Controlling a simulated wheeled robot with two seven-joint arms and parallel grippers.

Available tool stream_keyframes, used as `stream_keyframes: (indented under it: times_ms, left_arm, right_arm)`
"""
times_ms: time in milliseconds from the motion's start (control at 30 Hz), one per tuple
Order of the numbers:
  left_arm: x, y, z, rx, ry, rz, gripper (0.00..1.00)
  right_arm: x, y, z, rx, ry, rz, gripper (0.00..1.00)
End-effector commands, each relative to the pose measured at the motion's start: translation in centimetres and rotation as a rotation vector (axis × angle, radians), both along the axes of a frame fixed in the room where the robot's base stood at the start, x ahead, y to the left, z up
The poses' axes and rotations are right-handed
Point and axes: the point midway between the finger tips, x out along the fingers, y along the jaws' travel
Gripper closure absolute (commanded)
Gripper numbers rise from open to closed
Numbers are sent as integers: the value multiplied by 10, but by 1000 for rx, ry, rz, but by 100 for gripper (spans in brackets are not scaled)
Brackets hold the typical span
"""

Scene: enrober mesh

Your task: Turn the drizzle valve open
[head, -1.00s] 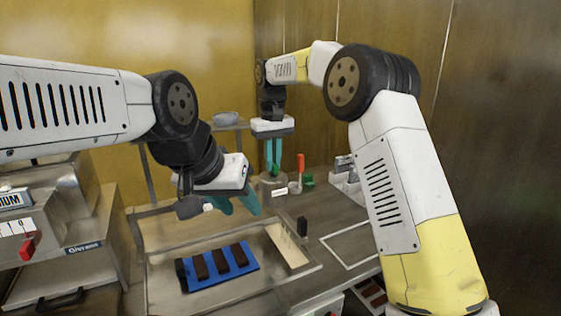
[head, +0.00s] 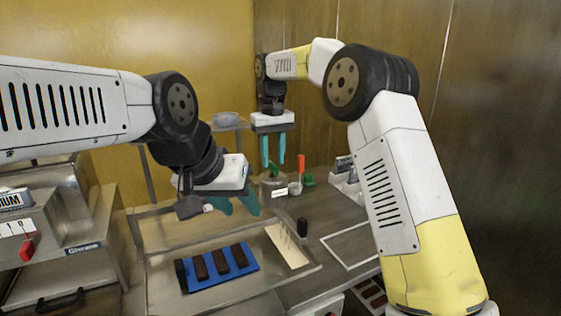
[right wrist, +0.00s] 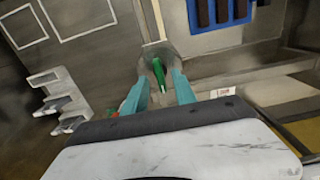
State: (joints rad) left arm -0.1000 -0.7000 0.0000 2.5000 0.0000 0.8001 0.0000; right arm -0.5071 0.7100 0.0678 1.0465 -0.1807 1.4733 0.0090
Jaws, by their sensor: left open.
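The green valve handle (head: 272,170) sits on top of a round metal pot (head: 272,187) at the back of the bench. It also shows in the right wrist view (right wrist: 159,74), lying between my fingers. My right gripper (head: 273,163) points straight down over the handle, its two teal fingers parted. In the right wrist view the fingers (right wrist: 158,90) stand on either side of the handle with gaps. My left gripper (head: 236,207) is open and empty, hanging above the metal tray's back part, well apart from the pot.
A blue mat (head: 220,283) with dark chocolate bars lies in a metal tray (head: 165,306) below my left gripper. A red-topped tool (head: 301,162), a green item (head: 308,180) and a white rack (head: 347,182) stand right of the pot. A black knob-like piece (head: 302,227) stands at the tray's right side.

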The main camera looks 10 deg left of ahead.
Motion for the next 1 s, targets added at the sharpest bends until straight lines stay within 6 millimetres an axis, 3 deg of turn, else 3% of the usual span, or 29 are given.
stream_keyframes:
  times_ms: [300, 467, 767, 867, 1000]
  left_arm:
    - [0, 0, 0, 0, 0, 0, 59]
    - [0, 0, 0, 0, 0, 0, 59]
    - [0, 0, 0, 0, 0, 0, 59]
    - [0, 0, 0, 0, 0, 0, 59]
    - [0, 0, 0, 0, 0, 0, 59]
  right_arm:
    - [1, 1, 52, 2, -3, 0, 67]
    - [0, 0, 62, 1, -2, 0, 67]
    - [0, 0, 63, 1, -1, 0, 67]
    - [-2, -7, 68, 8, -9, -7, 67]
    - [-12, -39, 90, 39, -46, -41, 67]
